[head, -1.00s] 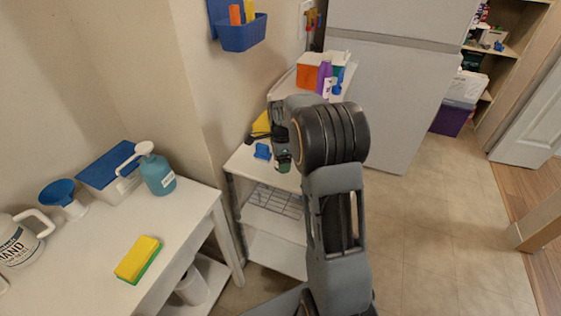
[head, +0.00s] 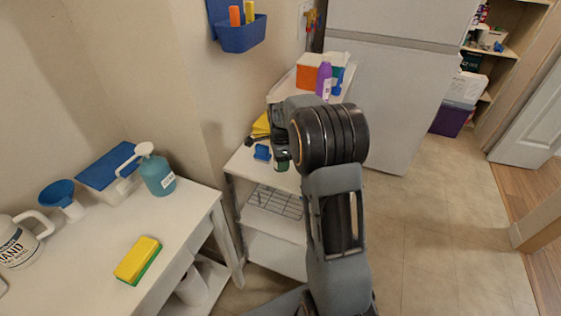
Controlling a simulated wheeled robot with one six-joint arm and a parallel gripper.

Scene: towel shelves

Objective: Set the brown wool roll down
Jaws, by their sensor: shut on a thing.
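The brown wool roll does not show in the head view. My arm reaches up and forward over a small white shelf cart (head: 243,166), and its thick elbow-like joint and wrist block the sight of what lies beyond. My gripper's fingers are hidden behind my wrist, so I cannot see what is between them. A dark piece with a green tip shows below my wrist, and I cannot tell what it is.
A yellow cloth (head: 261,126) and a small blue item (head: 262,152) lie on the cart top. Behind are a purple bottle (head: 324,80) and an orange box (head: 309,71). A white table (head: 90,262) holds a sponge (head: 138,260) and a teal pump bottle (head: 157,174). Floor at right is clear.

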